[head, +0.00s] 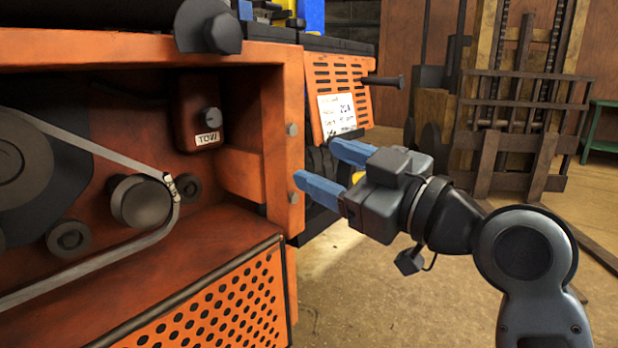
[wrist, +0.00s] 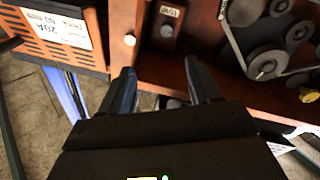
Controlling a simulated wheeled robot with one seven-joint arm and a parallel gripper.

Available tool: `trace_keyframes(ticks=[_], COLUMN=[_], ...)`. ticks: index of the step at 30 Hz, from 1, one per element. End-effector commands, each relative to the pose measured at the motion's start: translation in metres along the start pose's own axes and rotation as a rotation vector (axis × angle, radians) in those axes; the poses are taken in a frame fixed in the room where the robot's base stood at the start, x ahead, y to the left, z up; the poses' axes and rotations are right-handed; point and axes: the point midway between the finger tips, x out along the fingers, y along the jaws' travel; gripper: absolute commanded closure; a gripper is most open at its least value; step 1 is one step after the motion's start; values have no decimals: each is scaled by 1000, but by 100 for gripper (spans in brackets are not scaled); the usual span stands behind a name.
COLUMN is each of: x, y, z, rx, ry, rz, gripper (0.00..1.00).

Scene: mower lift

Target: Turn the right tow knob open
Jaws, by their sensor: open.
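A small grey tow knob (head: 209,117) sits on a dark red-brown box with a white TOW label (head: 208,138), inside the open orange mower housing (head: 285,150). It is the only tow knob I can make out. The wrist view shows the knob (wrist: 167,31) beyond my fingertips. My gripper (head: 322,163) has blue fingers spread apart with nothing between them. In the head view it is outside the housing, right of its orange edge post, lower than the knob and apart from it. In the wrist view my gripper (wrist: 160,70) points toward the bay.
The orange post stands between my gripper and the knob in the head view. A grey belt (head: 120,160) and pulleys (head: 140,201) lie left of the knob box. A perforated orange panel (head: 240,310) is below. A dark rod (head: 383,81) juts out above my gripper.

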Motion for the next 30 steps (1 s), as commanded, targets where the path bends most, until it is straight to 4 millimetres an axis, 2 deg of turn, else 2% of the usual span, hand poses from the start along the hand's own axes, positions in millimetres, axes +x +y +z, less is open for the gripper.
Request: trace_keyframes(ticks=[8, 14, 21, 27, 30], x=[-20, -51, -116, -181, -214], y=[-12, -30, -68, -106, -125], z=[41, 87, 152, 188, 200], rx=[107, 220, 367, 447, 471], ry=[-36, -85, -172, -247, -284], rz=[85, 189, 364, 496, 555], gripper=[37, 37, 37, 37, 37])
